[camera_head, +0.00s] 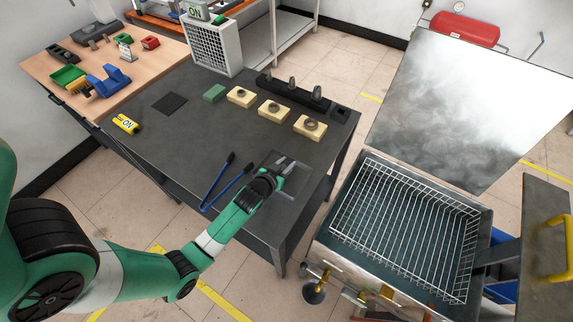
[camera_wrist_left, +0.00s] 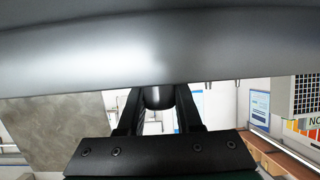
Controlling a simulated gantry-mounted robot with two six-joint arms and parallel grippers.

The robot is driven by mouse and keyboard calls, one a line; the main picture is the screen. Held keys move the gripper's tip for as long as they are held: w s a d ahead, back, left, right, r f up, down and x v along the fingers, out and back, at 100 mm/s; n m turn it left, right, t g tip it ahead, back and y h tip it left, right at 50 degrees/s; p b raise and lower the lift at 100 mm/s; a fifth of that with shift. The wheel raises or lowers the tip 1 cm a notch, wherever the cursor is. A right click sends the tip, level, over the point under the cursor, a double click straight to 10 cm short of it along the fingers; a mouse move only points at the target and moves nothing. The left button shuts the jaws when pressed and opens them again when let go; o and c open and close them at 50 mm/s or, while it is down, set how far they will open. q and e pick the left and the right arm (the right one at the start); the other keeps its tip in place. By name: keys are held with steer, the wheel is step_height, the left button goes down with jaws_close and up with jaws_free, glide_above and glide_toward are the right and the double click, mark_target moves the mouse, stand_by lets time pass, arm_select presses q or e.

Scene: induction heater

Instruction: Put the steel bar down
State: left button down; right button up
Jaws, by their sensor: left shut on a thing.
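My left gripper (camera_head: 284,164) is over the near right corner of the dark workbench, above a rectangular recessed or framed patch (camera_head: 305,178). A broad smooth grey curved surface fills the top of that view. I cannot tell whether it belongs to the bar. In the head view the bar is too small or hidden to make out, and its contact with the bench cannot be told. My right gripper is not in view.
Blue-handled tongs (camera_head: 222,188) lie left of my gripper. Yellow blocks with rings (camera_head: 274,110) and a black rack with upright pieces (camera_head: 293,92) stand farther back. A wire-basket tank (camera_head: 408,222) with a raised lid is to the right. The bench's middle is clear.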

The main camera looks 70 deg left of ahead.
arm_select(q)
steer(key=c, duration=1)
jaws_free()
steer(key=shift+f, duration=0.1)
steer(key=shift+c, duration=0.2)
steer(key=o, duration=0.5)
steer(key=shift+c, duration=0.2)
steer(key=shift+r, duration=0.25)
steer(key=p+v, duration=0.3)
steer(key=v, duration=0.9)
steer(key=shift+f, duration=0.1)
steer(key=shift+a, duration=0.1)
